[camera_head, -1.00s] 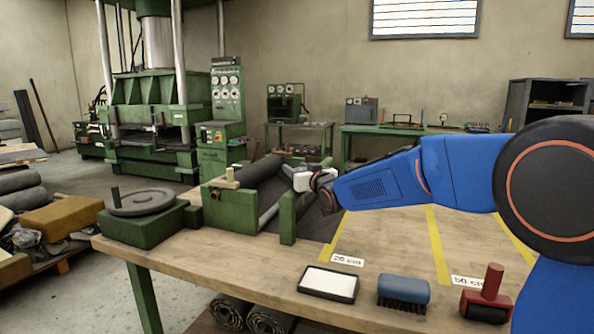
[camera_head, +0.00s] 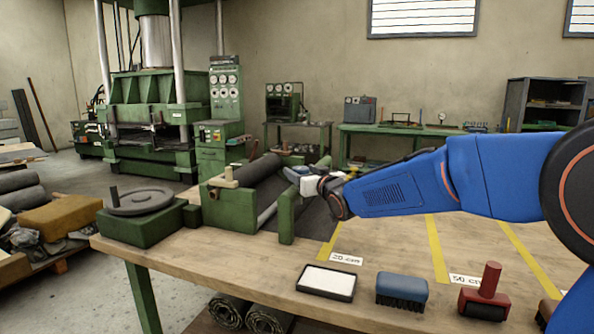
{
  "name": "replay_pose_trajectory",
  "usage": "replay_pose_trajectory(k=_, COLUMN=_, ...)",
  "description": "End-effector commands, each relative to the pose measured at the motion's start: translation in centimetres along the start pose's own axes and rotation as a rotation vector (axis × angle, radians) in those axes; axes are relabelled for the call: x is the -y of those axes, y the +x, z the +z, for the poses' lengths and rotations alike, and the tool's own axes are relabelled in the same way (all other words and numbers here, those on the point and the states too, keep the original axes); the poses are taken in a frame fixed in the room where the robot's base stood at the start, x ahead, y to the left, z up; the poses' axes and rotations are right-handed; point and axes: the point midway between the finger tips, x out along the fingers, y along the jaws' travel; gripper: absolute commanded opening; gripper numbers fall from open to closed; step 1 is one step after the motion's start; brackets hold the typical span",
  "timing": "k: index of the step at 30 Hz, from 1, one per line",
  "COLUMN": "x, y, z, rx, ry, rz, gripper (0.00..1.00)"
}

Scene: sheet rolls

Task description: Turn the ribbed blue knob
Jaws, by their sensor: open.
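I cannot make out a ribbed blue knob for certain in this view; it may be hidden behind my gripper or be too small to tell. My gripper (camera_head: 293,173) is at the end of the blue arm, above the right part of the green roller stand (camera_head: 230,212). It looks open and its fingers are small and partly hidden. A dark roller (camera_head: 258,170) lies in the stand, to the left of the gripper. I cannot tell whether the fingers touch anything.
A grey handwheel (camera_head: 140,202) sits on a green block at the workbench's left end. A white pad (camera_head: 327,282), a blue brush (camera_head: 402,291) and a red-handled roller (camera_head: 486,295) lie along the front edge. The yellow-striped bench (camera_head: 390,245) between them and my arm is clear.

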Motion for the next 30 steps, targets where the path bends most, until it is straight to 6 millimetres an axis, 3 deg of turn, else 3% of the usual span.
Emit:
replay_pose_trajectory(k=18, x=0.0, y=-10.5, z=0.0, rx=-0.001, ry=-0.001, rz=0.0, gripper=0.6)
replay_pose_trajectory(k=24, x=0.0, y=-12.3, z=0.0, rx=-0.001, ry=0.0, rz=0.0, gripper=0.6)
replay_pose_trajectory(k=30, x=0.0, y=-12.7, z=0.0, rx=-0.001, ry=0.0, rz=0.0, gripper=0.6)
